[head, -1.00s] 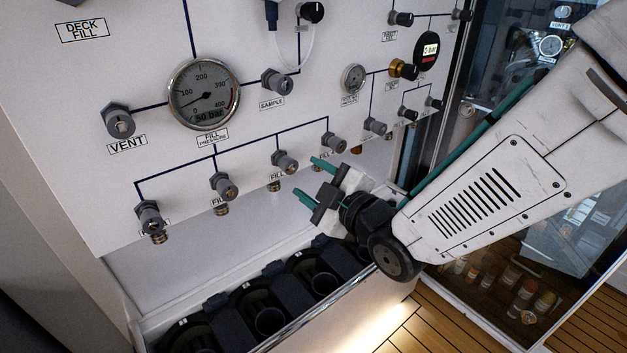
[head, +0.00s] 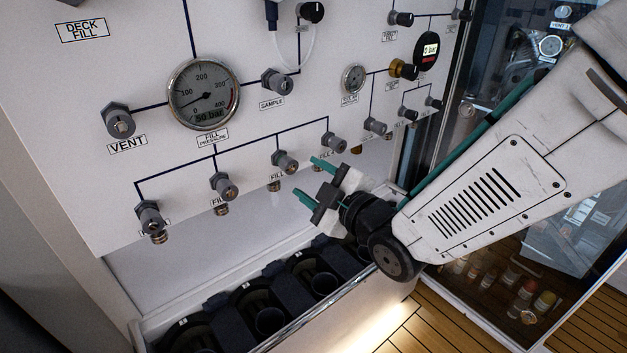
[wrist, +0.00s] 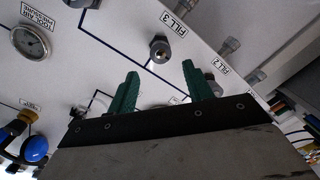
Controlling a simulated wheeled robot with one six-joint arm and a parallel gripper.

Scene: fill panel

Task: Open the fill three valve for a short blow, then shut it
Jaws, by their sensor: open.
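The fill three valve (head: 285,163) is a grey knob in the slanting lower row of the white panel. In the wrist view the fill three valve (wrist: 160,48) stands beside its "FILL 3" label, beyond and roughly between my fingertips. My gripper (head: 306,177) has two green fingers, which are apart with nothing between them. It is to the right of the fill three valve in the head view and not touching it. The fingers also show in the wrist view (wrist: 160,72). Whether the valve is open or shut cannot be told.
Other fill valves flank it: one on the right (head: 334,143), one on the left (head: 224,187) and one at far left (head: 150,216). The fill pressure gauge (head: 203,93) reads 50 bar. A vent valve (head: 119,122) is at left. A trough with dark holders (head: 270,320) lies below the panel.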

